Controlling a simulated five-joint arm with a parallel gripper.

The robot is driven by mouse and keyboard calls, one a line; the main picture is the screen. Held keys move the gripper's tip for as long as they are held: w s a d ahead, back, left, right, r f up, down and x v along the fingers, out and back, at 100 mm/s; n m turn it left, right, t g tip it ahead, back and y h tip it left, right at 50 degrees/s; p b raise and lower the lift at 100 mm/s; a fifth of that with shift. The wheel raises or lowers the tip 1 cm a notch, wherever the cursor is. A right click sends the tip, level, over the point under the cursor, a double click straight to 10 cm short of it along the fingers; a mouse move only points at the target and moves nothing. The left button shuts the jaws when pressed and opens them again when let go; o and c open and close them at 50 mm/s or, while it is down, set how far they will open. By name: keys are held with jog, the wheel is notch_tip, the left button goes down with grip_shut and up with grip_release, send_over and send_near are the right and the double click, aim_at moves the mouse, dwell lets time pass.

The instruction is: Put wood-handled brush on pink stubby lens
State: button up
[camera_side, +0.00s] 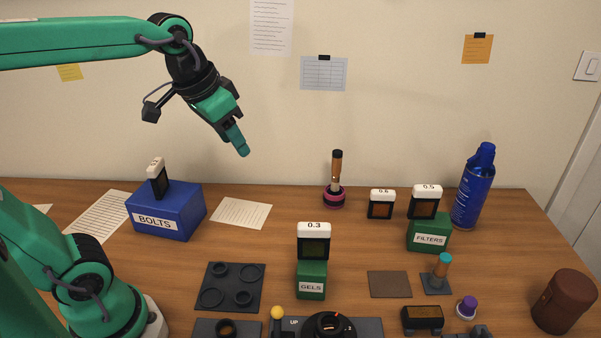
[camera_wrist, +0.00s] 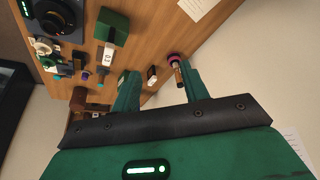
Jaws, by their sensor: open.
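The wood-handled brush (camera_side: 337,166) stands upright on the pink stubby lens (camera_side: 334,198) near the back of the table. Its orange-brown handle has a dark top end. In the wrist view the brush (camera_wrist: 179,74) and the pink lens (camera_wrist: 174,57) show just beside the tip of the right finger. My gripper (camera_side: 243,151) is open and empty, high above the table and to the left of the brush, apart from it. Both fingers of my gripper (camera_wrist: 158,74) show spread in the wrist view. The exact contact between brush and lens is too small to tell.
Filters marked 0.6 (camera_side: 381,205) and 0.5 (camera_side: 425,202) stand right of the lens, with a blue spray can (camera_side: 473,190) beyond. A green GELS box (camera_side: 311,281) is in front. A blue BOLTS box (camera_side: 165,212) stands left. A teal-topped brush (camera_side: 442,268) stands front right.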

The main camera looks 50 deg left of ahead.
jog(key=s+f+t, duration=0.1)
jog(key=s+f, duration=0.4)
jog(key=s, duration=0.2)
jog(key=shift+s+f+n, duration=0.3)
jog(key=shift+f+n, duration=0.05)
jog(key=shift+n, duration=0.05)
dwell(0.7)
